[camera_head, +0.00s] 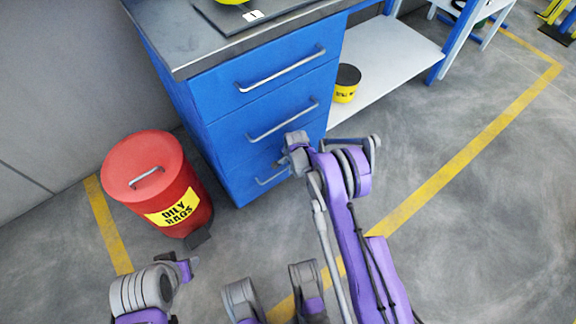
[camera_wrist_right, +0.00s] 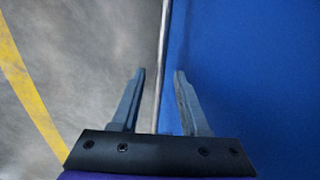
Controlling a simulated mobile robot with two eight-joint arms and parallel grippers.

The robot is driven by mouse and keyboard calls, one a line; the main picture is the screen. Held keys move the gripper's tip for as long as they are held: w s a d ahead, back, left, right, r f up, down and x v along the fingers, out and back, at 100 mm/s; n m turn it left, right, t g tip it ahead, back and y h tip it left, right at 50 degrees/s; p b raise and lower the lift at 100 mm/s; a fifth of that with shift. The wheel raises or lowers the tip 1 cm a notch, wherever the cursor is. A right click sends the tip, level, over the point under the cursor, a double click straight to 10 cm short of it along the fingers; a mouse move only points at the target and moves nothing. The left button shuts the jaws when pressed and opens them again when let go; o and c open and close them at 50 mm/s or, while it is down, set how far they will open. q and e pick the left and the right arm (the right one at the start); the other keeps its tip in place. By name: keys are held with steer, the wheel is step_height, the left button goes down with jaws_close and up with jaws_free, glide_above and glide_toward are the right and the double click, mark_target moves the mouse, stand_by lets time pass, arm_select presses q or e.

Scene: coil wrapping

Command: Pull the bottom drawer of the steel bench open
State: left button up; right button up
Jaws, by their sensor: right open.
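The blue steel bench (camera_head: 195,145) has three drawers with silver bar handles, stacked at its front. The bottom drawer (camera_head: 243,188) looks closed, flush with the front. Its handle (camera_head: 266,182) is partly hidden behind my right gripper (camera_head: 284,161), which is at the right part of that drawer front. In the right wrist view my right gripper (camera_wrist_right: 160,100) is open. A thin metal bar (camera_wrist_right: 163,60), apparently the handle, runs between its two fingers with the blue front on the right. I cannot tell whether they touch. My left gripper is not identifiable in view.
A red oily-rags bin (camera_head: 150,175) with a pedal stands on the floor left of the drawers. A black and yellow tin (camera_head: 346,83) sits on the bench's pale lower shelf (camera_head: 395,60). The floor in front of the drawers is open, crossed by yellow lines.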

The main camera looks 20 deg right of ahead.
jaws_close()
stand_by(1.4)
